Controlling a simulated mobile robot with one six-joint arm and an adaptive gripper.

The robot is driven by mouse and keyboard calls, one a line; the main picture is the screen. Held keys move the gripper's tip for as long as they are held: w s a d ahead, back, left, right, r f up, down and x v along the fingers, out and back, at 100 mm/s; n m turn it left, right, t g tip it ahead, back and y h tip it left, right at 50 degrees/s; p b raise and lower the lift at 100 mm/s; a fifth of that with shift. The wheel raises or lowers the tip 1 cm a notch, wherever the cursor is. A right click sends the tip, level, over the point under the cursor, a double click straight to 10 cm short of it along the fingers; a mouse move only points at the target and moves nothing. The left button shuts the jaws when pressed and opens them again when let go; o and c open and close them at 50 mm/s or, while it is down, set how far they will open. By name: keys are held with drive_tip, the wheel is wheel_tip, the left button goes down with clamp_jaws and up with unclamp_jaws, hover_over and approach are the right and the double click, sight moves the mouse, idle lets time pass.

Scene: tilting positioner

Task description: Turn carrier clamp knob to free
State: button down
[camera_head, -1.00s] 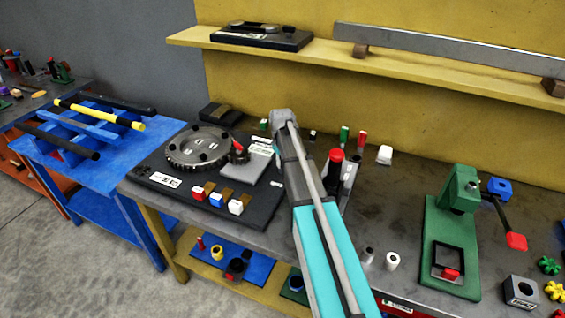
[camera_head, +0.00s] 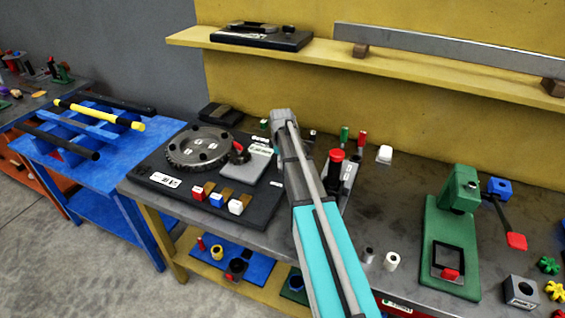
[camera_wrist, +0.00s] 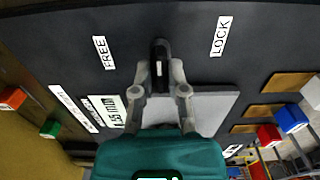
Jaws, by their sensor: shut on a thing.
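In the wrist view my gripper (camera_wrist: 160,88) is shut on the black clamp knob (camera_wrist: 159,52), with a finger on each side. The knob is a narrow bar with a small white mark. It points up the picture, between the white FREE label (camera_wrist: 103,52) at left and the LOCK label (camera_wrist: 221,36) at right. It is turned fully to neither label. In the head view my arm hides the knob and gripper. The dark fixture board (camera_head: 160,195) carries a grey toothed disc (camera_head: 197,148) with a red part (camera_head: 239,155) at its edge.
A grey plate (camera_wrist: 210,105) lies beside the knob. Red, blue and white blocks (camera_head: 235,207) stand along the board's front. A red-topped post (camera_head: 336,155) is right of my arm. A green press (camera_head: 450,235) stands further right. A shelf (camera_head: 375,62) runs along the wall.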

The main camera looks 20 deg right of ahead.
drive_tip(key=c, duration=0.7)
unclamp_jaws()
drive_tip(key=shift+o, duration=0.2)
drive_tip(key=shift+r, duration=0.15)
